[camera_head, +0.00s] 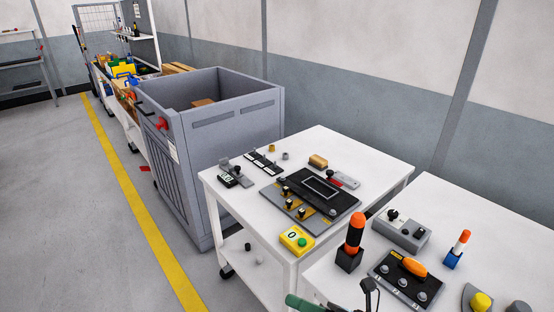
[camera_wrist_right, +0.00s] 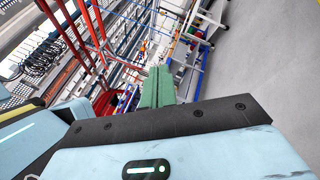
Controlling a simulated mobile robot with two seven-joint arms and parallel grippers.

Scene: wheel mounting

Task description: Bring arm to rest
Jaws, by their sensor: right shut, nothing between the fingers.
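My right gripper (camera_head: 300,302) shows as a green fingertip part at the bottom edge of the head view, in front of the white tables. Most of it is cut off by the frame. In the right wrist view its green fingers (camera_wrist_right: 157,88) are closed together with nothing between them. They point at racks and the floor, clear of contact as far as I can tell. My left gripper is in neither view. No wheel can be made out.
A white table (camera_head: 222,190) carries a black panel and a yellow button box (camera_head: 297,240). A second white table (camera_head: 470,215) holds orange-topped devices. A grey bin (camera_head: 190,180) stands behind. The floor left of the yellow line (camera_head: 130,190) is clear.

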